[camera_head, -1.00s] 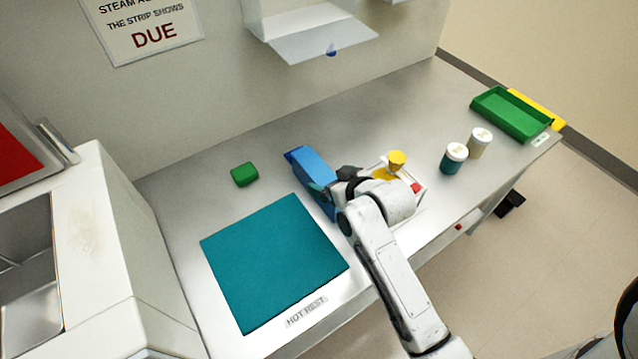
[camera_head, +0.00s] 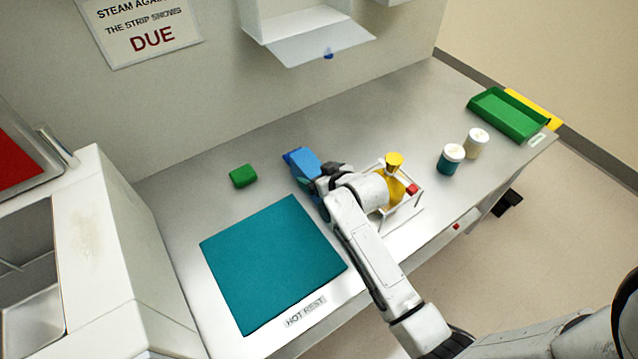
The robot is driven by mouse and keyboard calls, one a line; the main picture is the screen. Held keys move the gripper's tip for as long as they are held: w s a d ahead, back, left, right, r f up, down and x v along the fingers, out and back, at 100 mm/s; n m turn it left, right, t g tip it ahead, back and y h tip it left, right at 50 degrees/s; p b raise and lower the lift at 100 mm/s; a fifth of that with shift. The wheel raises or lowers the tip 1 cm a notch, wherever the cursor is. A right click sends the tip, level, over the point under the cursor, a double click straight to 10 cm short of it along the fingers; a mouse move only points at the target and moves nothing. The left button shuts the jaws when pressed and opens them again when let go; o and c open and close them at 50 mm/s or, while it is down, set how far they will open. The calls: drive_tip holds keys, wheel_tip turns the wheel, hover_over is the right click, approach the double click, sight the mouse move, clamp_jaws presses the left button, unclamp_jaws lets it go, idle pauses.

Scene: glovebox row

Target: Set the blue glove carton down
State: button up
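The blue glove carton (camera_head: 302,162) is at the middle of the steel bench, just beyond the upper right edge of the teal mat. My gripper (camera_head: 318,181) is at the carton's near right side, and my wrist covers part of the carton. The fingertips are largely hidden, so I cannot see whether they are closed on it. I also cannot tell whether the carton's underside touches the bench.
The teal mat (camera_head: 272,262) lies to the left, with a green block (camera_head: 242,176) behind it. A white rack (camera_head: 407,207) with a yellow-capped bottle (camera_head: 392,184) stands right of my wrist. Two jars (camera_head: 451,159) and a green tray (camera_head: 507,114) are further right.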

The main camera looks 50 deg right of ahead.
drive_tip(key=c, duration=1.2)
drive_tip(key=shift+r, duration=0.1)
drive_tip(key=shift+c, duration=1.3)
